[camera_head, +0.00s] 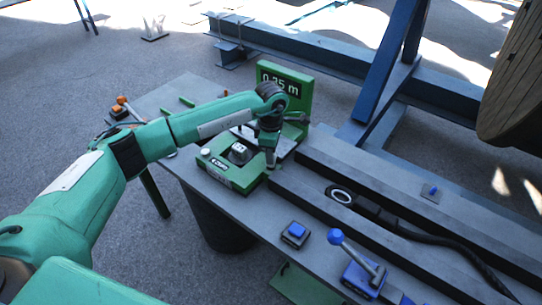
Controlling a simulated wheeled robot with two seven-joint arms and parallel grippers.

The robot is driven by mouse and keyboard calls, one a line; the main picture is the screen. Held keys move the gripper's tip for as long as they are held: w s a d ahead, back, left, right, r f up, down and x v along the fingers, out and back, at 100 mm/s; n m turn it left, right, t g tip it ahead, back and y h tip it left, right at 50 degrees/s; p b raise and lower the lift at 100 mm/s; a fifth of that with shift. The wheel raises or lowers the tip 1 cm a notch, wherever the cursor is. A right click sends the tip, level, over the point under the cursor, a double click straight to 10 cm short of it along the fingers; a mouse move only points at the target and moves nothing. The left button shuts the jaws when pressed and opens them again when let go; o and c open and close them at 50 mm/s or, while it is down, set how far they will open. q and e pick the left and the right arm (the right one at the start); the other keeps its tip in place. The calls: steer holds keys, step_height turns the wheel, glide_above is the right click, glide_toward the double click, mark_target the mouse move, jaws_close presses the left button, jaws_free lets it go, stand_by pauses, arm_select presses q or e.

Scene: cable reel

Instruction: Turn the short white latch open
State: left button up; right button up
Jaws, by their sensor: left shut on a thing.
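My left gripper (270,163) points down at the right side of a green box (231,174) with a dark round fitting on top, on the grey bench. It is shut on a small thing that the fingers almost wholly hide. I cannot clearly make out the short white latch; its shape and angle are hidden or too small to tell. A small white knob (204,152) shows at the left corner of the box, apart from the gripper. My right gripper is not in view.
A green display reading 0.35 m (284,84) stands behind the gripper. Dark rails (345,172) with a black cable (420,238) run to the right. A blue-knobbed lever (336,237) and a blue button (296,230) are nearer. A wooden reel (515,85) is far right.

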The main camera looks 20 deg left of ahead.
arm_select(q)
steer(key=n+b, duration=0.2)
steer(key=n, duration=0.2)
steer(key=shift+n, duration=0.3)
steer(key=n+b, duration=0.1)
steer(key=n, duration=0.3)
steer(key=shift+n+b, duration=0.3)
steer(key=n, duration=0.2)
steer(key=shift+n+b, duration=0.3)
steer(key=shift+r+n, duration=0.1)
steer(key=shift+n, duration=0.6)
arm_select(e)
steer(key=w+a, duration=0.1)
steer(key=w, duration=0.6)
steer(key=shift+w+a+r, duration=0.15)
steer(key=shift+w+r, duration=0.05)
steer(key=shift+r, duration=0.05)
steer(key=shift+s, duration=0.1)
arm_select(q)
steer(key=o, duration=1)
